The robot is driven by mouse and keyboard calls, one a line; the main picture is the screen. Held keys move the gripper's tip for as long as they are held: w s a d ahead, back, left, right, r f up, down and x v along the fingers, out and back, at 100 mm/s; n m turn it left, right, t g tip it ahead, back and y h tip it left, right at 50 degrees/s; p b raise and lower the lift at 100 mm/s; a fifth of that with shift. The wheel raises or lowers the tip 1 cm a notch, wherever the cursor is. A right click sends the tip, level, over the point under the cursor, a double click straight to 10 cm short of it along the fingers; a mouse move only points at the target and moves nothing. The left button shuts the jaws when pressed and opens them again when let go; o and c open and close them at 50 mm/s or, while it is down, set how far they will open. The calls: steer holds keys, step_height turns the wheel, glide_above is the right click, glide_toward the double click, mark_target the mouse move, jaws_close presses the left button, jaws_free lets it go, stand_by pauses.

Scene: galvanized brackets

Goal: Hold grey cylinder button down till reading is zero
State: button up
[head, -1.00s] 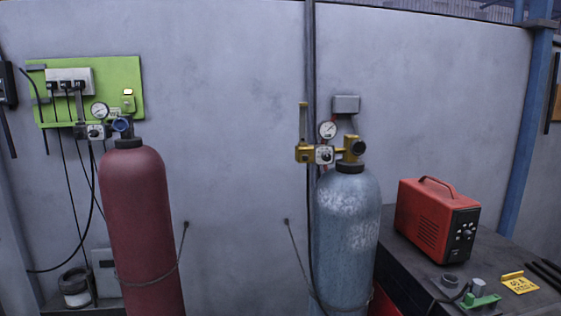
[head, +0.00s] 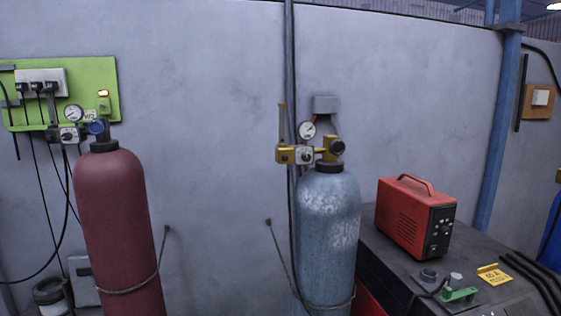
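A blue-grey gas cylinder (head: 327,225) with worn paint stands upright against the wall, right of centre in the head view. A brass regulator (head: 322,152) sits on its top. A round white gauge (head: 308,130) rises from the regulator; its needle is too small to read. A pale square plate with a dark round button or knob (head: 305,155) is on the regulator's front. A second dark round part (head: 337,148) is at the right end of the regulator. My gripper is not in view.
A dark red cylinder (head: 120,230) with its own gauge (head: 73,113) stands at left by a green board (head: 108,75). A red welder (head: 412,215) and a green clamp (head: 460,294) are on the dark bench (head: 385,262) at right. A chain crosses each cylinder.

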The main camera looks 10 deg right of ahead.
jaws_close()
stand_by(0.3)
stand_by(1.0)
